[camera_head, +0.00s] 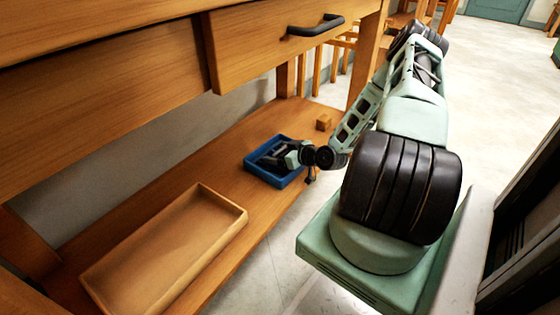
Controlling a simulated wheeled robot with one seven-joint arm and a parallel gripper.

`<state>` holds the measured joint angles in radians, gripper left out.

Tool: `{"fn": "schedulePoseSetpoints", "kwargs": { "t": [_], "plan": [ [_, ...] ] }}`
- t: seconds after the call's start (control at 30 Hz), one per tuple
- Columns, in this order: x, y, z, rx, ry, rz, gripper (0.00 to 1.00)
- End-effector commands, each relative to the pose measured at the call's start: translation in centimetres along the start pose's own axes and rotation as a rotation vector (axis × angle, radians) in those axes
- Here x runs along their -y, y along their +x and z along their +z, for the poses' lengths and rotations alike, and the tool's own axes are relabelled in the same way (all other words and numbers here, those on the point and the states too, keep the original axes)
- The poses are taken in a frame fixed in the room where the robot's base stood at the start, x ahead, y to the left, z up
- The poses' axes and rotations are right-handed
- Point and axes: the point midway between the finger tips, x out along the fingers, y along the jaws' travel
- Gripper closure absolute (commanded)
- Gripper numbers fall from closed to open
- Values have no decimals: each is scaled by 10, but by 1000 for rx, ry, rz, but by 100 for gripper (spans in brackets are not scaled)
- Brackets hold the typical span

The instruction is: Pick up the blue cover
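The blue cover (268,177) looks like a shallow, open blue box with raised walls. It sits on the low wooden shelf under the bench, near the middle of the view. My gripper (271,156) reaches in from the right, over and partly within the blue cover's outline. Its dark fingers are small and point left. I cannot tell whether they touch the cover or are open or shut. My gripper and wrist hide part of the cover's inside and right side.
A shallow wooden tray (236,222) lies on the same shelf (165,165) at front left. A small wooden block (323,122) stands behind and right of the cover. The bench drawer (255,50) with a dark handle (316,26) overhangs the shelf. Bench legs stand behind.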

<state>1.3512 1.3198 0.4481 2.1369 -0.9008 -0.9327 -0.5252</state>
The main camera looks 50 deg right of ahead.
Motion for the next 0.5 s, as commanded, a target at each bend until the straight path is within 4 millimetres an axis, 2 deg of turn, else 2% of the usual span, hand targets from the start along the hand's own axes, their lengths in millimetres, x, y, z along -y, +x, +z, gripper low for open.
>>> {"fn": "schedulePoseSetpoints", "kwargs": {
  "t": [0.03,0.07,0.33,0.5],
  "plan": [
    [0,0,0,0,0,0,39],
    [0,0,0,0,0,0,44],
    [0,0,-1,-1,-1,0,44],
    [0,-4,-10,-2,-2,0,44]
  ]
}}
